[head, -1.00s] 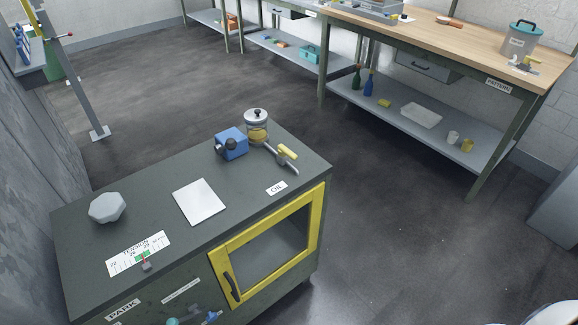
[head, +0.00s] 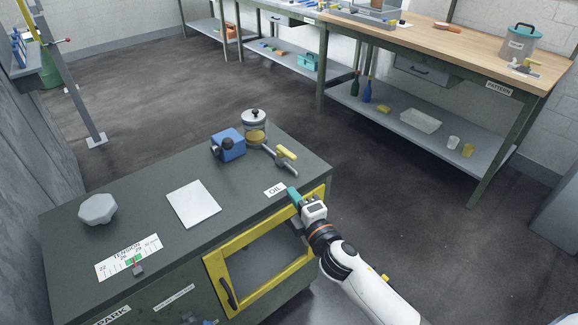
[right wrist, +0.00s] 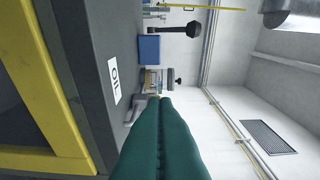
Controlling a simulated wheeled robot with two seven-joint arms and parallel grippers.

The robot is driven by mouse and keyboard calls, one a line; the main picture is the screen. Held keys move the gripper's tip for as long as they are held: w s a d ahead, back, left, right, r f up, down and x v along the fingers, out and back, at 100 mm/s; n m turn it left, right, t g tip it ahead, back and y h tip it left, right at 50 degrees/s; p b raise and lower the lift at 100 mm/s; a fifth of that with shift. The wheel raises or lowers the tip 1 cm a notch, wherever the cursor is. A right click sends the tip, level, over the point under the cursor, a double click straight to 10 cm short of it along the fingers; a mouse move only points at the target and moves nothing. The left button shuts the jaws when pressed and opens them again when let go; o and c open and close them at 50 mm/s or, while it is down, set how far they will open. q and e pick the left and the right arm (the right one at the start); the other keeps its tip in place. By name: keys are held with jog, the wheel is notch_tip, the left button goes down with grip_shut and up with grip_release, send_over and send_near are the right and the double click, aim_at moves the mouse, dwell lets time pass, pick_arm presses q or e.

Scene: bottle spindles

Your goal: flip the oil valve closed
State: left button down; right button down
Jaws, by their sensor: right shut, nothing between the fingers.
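The oil valve's yellow lever (head: 286,152) stands at the back right of the dark green cabinet top, on a grey pipe that runs from the glass oil cup (head: 255,127). The white OIL label (head: 275,189) lies in front of it, and it also shows sideways in the right wrist view (right wrist: 114,80). My right gripper (head: 292,191) has teal fingers, shut and empty, at the cabinet's front edge just right of the label, apart from the lever. In the right wrist view the shut fingers (right wrist: 160,135) point toward the valve, whose lever is partly hidden behind them. My left gripper is out of view.
A blue box with a black knob (head: 228,145) stands left of the oil cup. A white plate (head: 193,204), a grey knob (head: 98,209) and the tension scale (head: 129,257) are further left. The yellow-framed door (head: 262,252) is below my right gripper. A wooden workbench (head: 450,45) stands behind.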

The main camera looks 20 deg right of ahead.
send_near(286, 154)
jog(key=w+a, duration=0.1)
jog(key=a, duration=0.1)
jog(key=w+a, duration=0.3)
jog(key=shift+a+f, duration=0.2)
jog(key=shift+a, duration=0.15)
jog(key=d, duration=0.1)
jog(key=w+d, duration=0.1)
jog(key=d, duration=0.1)
jog(key=shift+w+p, duration=0.15)
jog(key=shift+p, duration=0.2)
jog(key=shift+w+d, duration=0.15)
jog(key=shift+d, duration=0.2)
jog(key=shift+d, duration=0.1)
jog(key=shift+d+n+y, duration=0.15)
jog(key=shift+n+y, duration=0.45)
jog(key=shift+y, duration=0.3)
jog(key=shift+d+n+g+y+p, duration=0.15)
jog(key=shift+n+g+y, duration=0.15)
jog(key=shift+n+y, duration=0.25)
jog(key=shift+d+n+g+y+p, duration=0.15)
jog(key=shift+n+g+y, duration=0.2)
jog(key=shift+y, duration=0.4)
